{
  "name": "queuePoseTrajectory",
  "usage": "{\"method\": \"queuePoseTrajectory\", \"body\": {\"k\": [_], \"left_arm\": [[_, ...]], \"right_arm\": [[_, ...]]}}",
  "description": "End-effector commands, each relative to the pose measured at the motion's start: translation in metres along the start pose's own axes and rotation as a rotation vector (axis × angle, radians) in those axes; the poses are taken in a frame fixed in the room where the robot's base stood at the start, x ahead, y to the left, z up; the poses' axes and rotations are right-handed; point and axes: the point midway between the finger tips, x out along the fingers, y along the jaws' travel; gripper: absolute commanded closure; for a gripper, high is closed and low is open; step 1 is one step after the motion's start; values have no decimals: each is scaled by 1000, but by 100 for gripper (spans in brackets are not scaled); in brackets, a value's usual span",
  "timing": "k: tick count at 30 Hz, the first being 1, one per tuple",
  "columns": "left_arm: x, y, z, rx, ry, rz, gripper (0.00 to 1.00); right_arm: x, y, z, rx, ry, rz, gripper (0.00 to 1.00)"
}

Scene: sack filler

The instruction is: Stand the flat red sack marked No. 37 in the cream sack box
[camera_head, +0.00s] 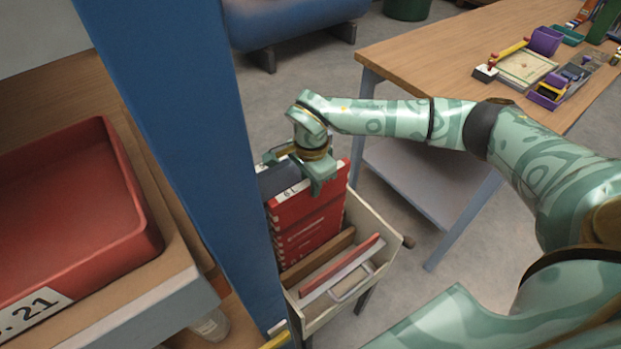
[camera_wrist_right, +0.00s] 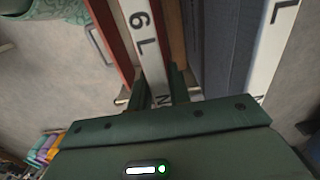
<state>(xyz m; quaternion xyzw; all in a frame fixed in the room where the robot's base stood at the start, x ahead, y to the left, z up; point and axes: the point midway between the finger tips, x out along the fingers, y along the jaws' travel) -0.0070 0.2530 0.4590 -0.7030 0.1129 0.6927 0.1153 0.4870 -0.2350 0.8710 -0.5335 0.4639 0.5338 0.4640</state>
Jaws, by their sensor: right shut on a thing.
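A cream box (camera_head: 385,226) on dark legs stands beside the blue post. My right gripper (camera_head: 312,180) is above its far end, shut on the top edge of a flat red sack (camera_head: 312,232). The sack is upright, with its lower part within the box; its bottom edge is hidden. In the right wrist view, the white label (camera_wrist_right: 145,45) runs between the fingers (camera_wrist_right: 163,88); its digits look like an upside-down 79, and I cannot read 37. A grey-blue sack (camera_head: 278,178) stands just behind it. My left gripper is out of view.
In the box's near part are a brown board (camera_head: 318,257) and a slanted red-and-white flat piece (camera_head: 340,266). A blue post (camera_head: 205,150) borders the box's left. A red tray (camera_head: 75,205) lies left. A wooden table (camera_head: 430,55) stands behind right.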

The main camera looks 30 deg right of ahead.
Motion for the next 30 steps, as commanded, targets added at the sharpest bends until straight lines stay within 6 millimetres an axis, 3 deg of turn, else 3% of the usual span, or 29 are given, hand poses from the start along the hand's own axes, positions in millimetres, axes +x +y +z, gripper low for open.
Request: {"method": "queuePoseTrajectory", "body": {"k": [7, 8, 10, 18, 22, 26, 30], "left_arm": [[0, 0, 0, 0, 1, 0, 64], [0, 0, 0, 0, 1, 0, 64], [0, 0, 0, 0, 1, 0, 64], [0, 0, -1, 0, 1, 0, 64], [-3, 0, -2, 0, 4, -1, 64], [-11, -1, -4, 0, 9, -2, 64], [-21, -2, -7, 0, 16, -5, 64]], "right_arm": [[0, 0, 0, 0, 0, 0, 100], [0, 0, 0, 0, 0, 0, 75], [0, 0, 0, 0, 0, 0, 56], [0, 0, 0, 0, 0, 0, 55], [-10, 0, 0, 1, 1, -2, 55], [-38, -1, 0, 0, 1, -6, 55], [-78, -1, 0, 0, 1, -8, 55]]}}
